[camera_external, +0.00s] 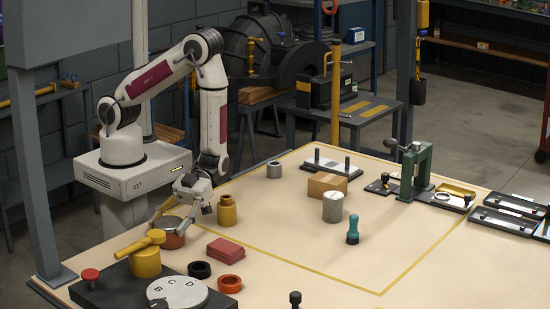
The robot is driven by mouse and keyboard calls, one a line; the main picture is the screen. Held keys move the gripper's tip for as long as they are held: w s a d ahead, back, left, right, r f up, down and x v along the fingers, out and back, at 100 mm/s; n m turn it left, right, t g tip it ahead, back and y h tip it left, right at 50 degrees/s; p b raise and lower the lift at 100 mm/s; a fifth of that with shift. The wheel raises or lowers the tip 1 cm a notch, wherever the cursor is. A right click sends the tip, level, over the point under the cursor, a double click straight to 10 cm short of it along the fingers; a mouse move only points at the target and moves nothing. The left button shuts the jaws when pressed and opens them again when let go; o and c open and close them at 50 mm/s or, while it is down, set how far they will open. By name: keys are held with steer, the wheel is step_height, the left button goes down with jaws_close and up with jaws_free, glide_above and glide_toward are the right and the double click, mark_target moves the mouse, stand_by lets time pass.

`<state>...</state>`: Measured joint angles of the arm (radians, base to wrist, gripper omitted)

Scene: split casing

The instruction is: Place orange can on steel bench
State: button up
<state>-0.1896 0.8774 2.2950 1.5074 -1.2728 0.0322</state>
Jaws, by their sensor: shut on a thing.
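The orange can (173,239) is a short, wide round can with a greyish top, at the left part of the pale work table. My gripper (174,219) is over it from above, its fingers shut on the can's upper part. The can looks upright; whether its base touches the table cannot be told. A dark grey metal bench (376,119), which looks like the steel bench, stands behind the table, with a black case and yellow strips on its top.
A yellow cylinder (227,211), a red block (225,251) and a yellow-handled part (146,261) crowd around the can. A cardboard box (326,185), grey cylinder (333,207) and green press (415,170) stand farther right. The table's front right is mostly clear.

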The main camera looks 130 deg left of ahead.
steer(key=o, duration=1.4)
steer(key=shift+f, duration=0.1)
steer(key=shift+o, duration=0.2)
steer(key=shift+v, duration=6.05)
